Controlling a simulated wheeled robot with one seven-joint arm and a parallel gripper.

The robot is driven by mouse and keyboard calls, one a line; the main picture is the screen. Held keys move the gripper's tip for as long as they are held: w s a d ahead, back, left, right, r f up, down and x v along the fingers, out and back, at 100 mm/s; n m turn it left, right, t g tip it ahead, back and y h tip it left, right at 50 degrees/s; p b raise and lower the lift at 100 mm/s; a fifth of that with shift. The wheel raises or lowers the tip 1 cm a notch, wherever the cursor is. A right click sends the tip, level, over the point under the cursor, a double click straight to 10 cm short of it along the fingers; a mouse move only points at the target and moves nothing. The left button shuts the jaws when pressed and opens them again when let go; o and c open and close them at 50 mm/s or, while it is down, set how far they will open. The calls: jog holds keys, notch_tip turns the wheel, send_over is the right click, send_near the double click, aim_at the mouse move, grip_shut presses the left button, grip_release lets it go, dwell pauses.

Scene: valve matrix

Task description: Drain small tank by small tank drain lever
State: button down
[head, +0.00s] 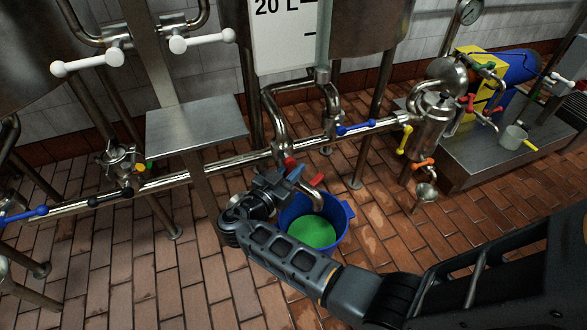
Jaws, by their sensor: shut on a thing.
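The small tank with a white level scale marked 20 L (284,35) stands at the top centre, with steel pipes running down from it. A red lever (316,180) sits low on the piping below the tank, near a bent outlet. My gripper (292,173) is at this lever and shut on it; the fingers and wrist hide part of it. Another bit of red (290,162) shows just above the fingers; I cannot tell if it is the same lever. A blue bucket (347,211) stands on the floor under the outlet, with green liquid (312,231) inside.
A horizontal steel pipe (225,160) with blue and black levers crosses behind my gripper. A metal shelf (196,122) on a post stands to the left. A low platform (470,150) with a pump and a pot is at right. The tiled floor at lower left is clear.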

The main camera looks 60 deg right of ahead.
jog(key=shift+w+a+f+m+y, duration=0.1)
jog(key=shift+w+a+m+y, duration=0.1)
jog(key=shift+m+y, duration=0.25)
jog(key=shift+w+a+m+y, duration=0.1)
jog(key=shift+a+m+y, duration=0.15)
jog(key=shift+y, duration=0.3)
jog(key=c, duration=1.4)
grip_release()
